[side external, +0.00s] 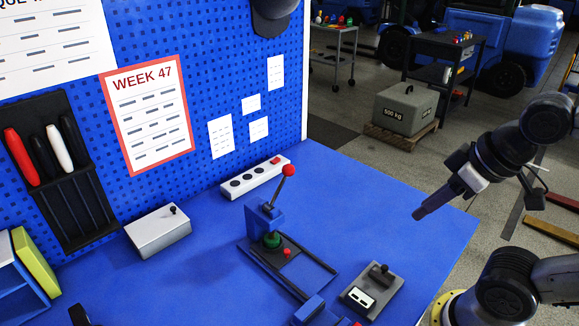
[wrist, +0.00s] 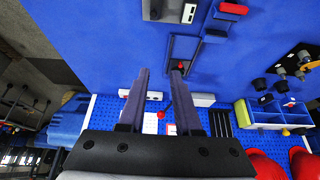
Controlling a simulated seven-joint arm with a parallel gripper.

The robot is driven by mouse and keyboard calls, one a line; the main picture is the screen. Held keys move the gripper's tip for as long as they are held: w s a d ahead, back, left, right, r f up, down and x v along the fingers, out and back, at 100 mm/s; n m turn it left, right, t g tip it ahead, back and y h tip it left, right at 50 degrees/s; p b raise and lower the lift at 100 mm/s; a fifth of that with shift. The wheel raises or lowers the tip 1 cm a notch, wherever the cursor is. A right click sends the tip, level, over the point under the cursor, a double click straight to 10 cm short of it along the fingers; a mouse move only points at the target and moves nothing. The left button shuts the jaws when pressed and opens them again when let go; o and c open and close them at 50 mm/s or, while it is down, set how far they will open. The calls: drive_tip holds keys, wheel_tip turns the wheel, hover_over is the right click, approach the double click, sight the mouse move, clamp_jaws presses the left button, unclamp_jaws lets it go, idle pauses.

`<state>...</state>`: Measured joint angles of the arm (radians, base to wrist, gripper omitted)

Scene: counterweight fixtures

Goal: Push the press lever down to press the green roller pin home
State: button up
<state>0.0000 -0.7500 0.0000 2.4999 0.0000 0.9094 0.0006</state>
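The press stands on the blue bench in the side view, with a blue upright (side external: 262,222) on a dark base frame. Its press lever (side external: 280,190) points up and leans slightly right, ending in a red ball (side external: 289,170). The green roller pin (side external: 272,240) shows low under the press head; how deep it sits is unclear. My gripper (side external: 418,215) is in the air to the right of the press, well apart from the lever. In the wrist view my gripper (wrist: 159,73) has its two fingers spread with nothing held; the press frame (wrist: 171,48) lies beyond them.
A grey fixture with a black knob (side external: 381,270) stands right of the press. A white power strip (side external: 255,178) and a silver box (side external: 158,232) sit near the pegboard (side external: 215,70). A blue block (side external: 308,310) lies in front. The bench's right part is clear.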

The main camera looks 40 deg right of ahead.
drive_tip(key=shift+s+r, duration=0.1)
drive_tip(key=shift+s, duration=0.15)
drive_tip(key=shift+c, duration=1.2)
drive_tip(key=shift+g, duration=0.6)
drive_tip(key=w+r, duration=0.1)
drive_tip(key=r, duration=0.1)
drive_tip(key=w+r, duration=0.1)
drive_tip(key=r, duration=0.2)
drive_tip(key=w+r, duration=0.2)
drive_tip(key=r, duration=0.1)
drive_tip(key=shift+w+r, duration=0.1)
drive_tip(key=shift+r, duration=0.1)
clamp_jaws()
drive_tip(key=w+a+r+g, duration=0.1)
drive_tip(key=w+r+g, duration=0.1)
drive_tip(key=w, duration=0.9)
drive_tip(key=w+a+r+g, duration=0.1)
drive_tip(key=w+r+g, duration=0.1)
drive_tip(key=w, duration=0.8)
drive_tip(key=w+f+g, duration=0.1)
drive_tip(key=w+f, duration=0.7)
drive_tip(key=f, duration=0.1)
drive_tip(key=shift+a+f+g, duration=0.15)
drive_tip(key=shift+a+g, duration=0.15)
drive_tip(key=shift+a, duration=0.05)
drive_tip(key=shift+w+f, duration=0.1)
